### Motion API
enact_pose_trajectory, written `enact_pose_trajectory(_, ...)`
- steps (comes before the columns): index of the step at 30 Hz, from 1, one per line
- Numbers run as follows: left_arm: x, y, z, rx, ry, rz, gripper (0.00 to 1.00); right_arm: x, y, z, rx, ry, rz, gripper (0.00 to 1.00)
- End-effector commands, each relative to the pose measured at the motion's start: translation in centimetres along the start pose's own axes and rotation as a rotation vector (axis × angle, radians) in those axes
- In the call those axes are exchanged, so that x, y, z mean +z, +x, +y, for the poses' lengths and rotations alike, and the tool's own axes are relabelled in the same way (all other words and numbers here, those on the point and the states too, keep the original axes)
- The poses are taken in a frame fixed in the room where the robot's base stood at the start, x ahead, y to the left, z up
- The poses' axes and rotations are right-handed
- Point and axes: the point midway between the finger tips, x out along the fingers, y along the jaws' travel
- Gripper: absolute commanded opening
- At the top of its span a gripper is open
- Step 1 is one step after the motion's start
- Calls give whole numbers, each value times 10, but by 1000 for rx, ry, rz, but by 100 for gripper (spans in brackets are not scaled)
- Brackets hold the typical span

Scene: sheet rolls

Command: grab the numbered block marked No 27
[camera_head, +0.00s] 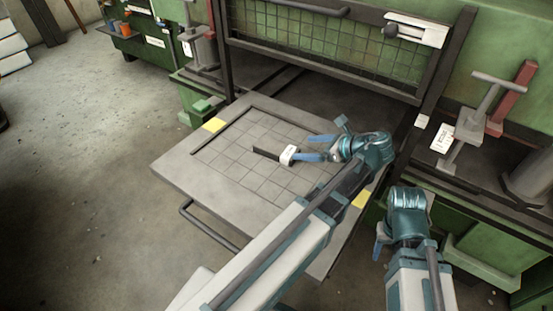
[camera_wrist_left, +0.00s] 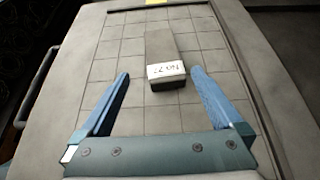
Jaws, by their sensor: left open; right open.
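A dark oblong block (camera_head: 266,153) with a white label lies on the gridded plate (camera_head: 218,152). The left wrist view shows the block (camera_wrist_left: 161,44) ahead, with its label upside down; the small print appears to read No 27. My left gripper (camera_head: 304,147) is open at the labelled end of the block. In the left wrist view its blue fingers (camera_wrist_left: 160,73) stand on either side of the label, with gaps on both sides. My right gripper (camera_head: 380,243) is open, low to the right of the plate, partly hidden by its own wrist.
A clamp with a red bar (camera_head: 511,97) is at the right. A dark handle (camera_head: 208,226) juts from the plate's front edge. Open floor lies left.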

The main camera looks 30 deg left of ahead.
Motion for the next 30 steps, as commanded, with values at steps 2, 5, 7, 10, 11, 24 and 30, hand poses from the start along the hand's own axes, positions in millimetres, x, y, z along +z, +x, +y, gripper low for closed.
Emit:
enact_pose_trajectory(2,0,1,0,1,7,-4,100,0,1,0,0,0,0,50)
enact_pose_trajectory(5,0,4,0,1,7,-4,100,0,3,0,0,0,0,50)
enact_pose_trajectory(7,-2,13,0,2,6,-3,100,0,8,-1,0,-1,0,50)
enact_pose_trajectory(10,-4,32,1,3,4,-3,100,-1,19,-2,0,-2,0,50)
enact_pose_trajectory(11,-4,38,1,3,3,-3,100,-1,22,-2,0,-2,1,50)
enact_pose_trajectory(24,0,86,0,0,5,-2,100,-3,42,-5,-3,-8,2,50)
enact_pose_trajectory(30,-1,89,-1,0,5,-2,100,-3,44,-5,-3,-8,2,50)
